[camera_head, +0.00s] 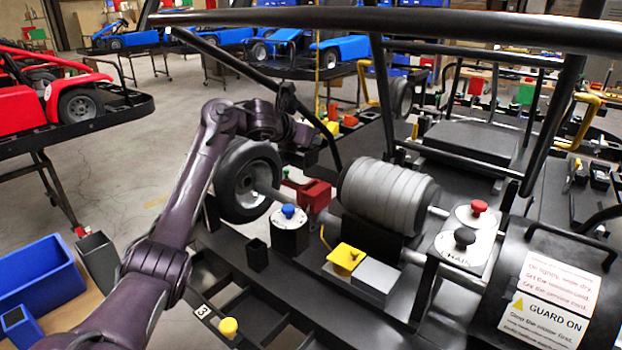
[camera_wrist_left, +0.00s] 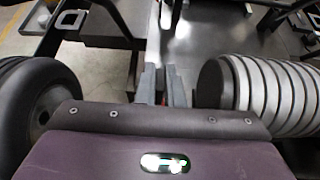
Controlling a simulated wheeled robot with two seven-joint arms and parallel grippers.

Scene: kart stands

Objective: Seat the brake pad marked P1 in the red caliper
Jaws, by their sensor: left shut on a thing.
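The red caliper (camera_head: 315,196) is a small red block between the kart's rear wheel and the ribbed grey cylinder, in the head view. My left arm reaches over the wheel, with its wrist above and behind the caliper. My left gripper's fingers (camera_wrist_left: 163,86) show in the left wrist view, close together on a thin thing between them. That thing is mostly hidden and I cannot read any mark on it. No P1 marking is legible in either view. The fingertips are not clear in the head view. My right gripper is not in view.
The black tyre (camera_head: 246,180) and ribbed cylinder (camera_head: 388,196) flank the caliper. A blue-knobbed post (camera_head: 289,230), small black holder (camera_head: 257,255) and yellow block (camera_head: 346,259) stand in front. A black bar (camera_head: 400,24) crosses above. Blue bins (camera_head: 45,282) stand at left.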

